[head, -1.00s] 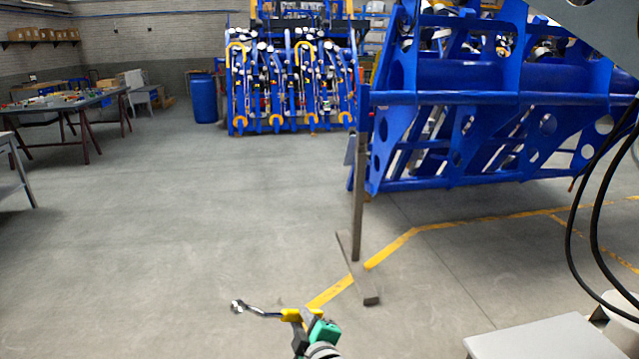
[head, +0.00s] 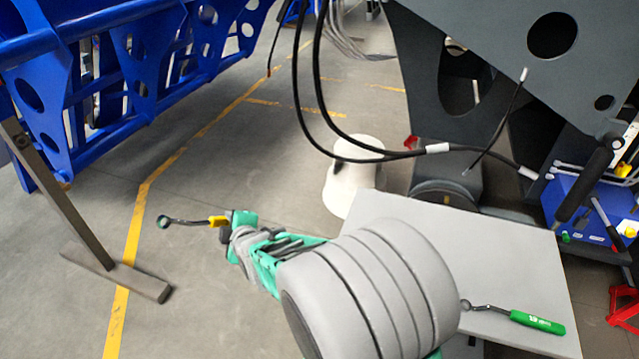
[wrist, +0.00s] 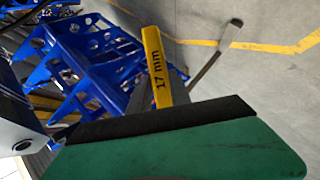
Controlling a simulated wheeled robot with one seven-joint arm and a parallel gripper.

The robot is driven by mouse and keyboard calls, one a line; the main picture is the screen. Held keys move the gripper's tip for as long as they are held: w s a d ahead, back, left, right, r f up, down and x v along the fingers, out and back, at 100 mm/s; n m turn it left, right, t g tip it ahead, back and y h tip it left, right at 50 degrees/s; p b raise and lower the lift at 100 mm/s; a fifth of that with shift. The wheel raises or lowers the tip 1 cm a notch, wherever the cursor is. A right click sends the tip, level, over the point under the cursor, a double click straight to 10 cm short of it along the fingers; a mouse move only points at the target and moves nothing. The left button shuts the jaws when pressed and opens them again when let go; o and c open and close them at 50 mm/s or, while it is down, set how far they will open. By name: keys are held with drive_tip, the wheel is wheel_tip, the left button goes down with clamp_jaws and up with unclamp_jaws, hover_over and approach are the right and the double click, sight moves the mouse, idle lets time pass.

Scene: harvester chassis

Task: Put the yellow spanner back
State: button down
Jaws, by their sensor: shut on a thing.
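The yellow spanner (head: 217,221) is in my gripper (head: 228,222), held in the air over the floor left of a grey tabletop (head: 500,250). Its dark ring end points left in the head view. In the wrist view the yellow handle (wrist: 157,65), marked "17 mm", sticks out past the dark pad of my gripper (wrist: 160,118). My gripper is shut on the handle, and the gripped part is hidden. A green-handled spanner (head: 537,322) lies on the tabletop near its front right edge.
A white cone-shaped stool (head: 350,175) stands behind the tabletop. Black cables (head: 320,110) hang above it. A dark grey machine (head: 480,60) and a blue toolbox (head: 590,205) are at right. A blue frame (head: 90,80) and a metal stand (head: 60,200) are at left.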

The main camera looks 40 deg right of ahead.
drive_tip(key=s+d+f+m+g+h+p, duration=0.1)
drive_tip(key=s+d+g+p, duration=0.25)
drive_tip(key=d, duration=0.75)
drive_tip(key=s+d+f+m+g+h+p, duration=0.15)
drive_tip(key=s+d+g, duration=0.35)
drive_tip(key=d, duration=0.6)
drive_tip(key=s+d+m+g+y+p, duration=0.1)
drive_tip(key=s+d+g+p, duration=0.1)
drive_tip(key=s, duration=0.5)
drive_tip(key=s+d+m+g+y+p, duration=0.1)
drive_tip(key=s+d+g+p, duration=0.1)
drive_tip(key=s+d, duration=0.3)
drive_tip(key=s+d+f+m+g+y+p, duration=0.1)
drive_tip(key=s+d+g+p, duration=0.2)
drive_tip(key=s, duration=0.7)
drive_tip(key=shift+s+d+g, duration=0.35)
drive_tip(key=shift+d+g, duration=0.05)
drive_tip(key=shift+g, duration=0.15)
drive_tip(key=shift+r, duration=0.1)
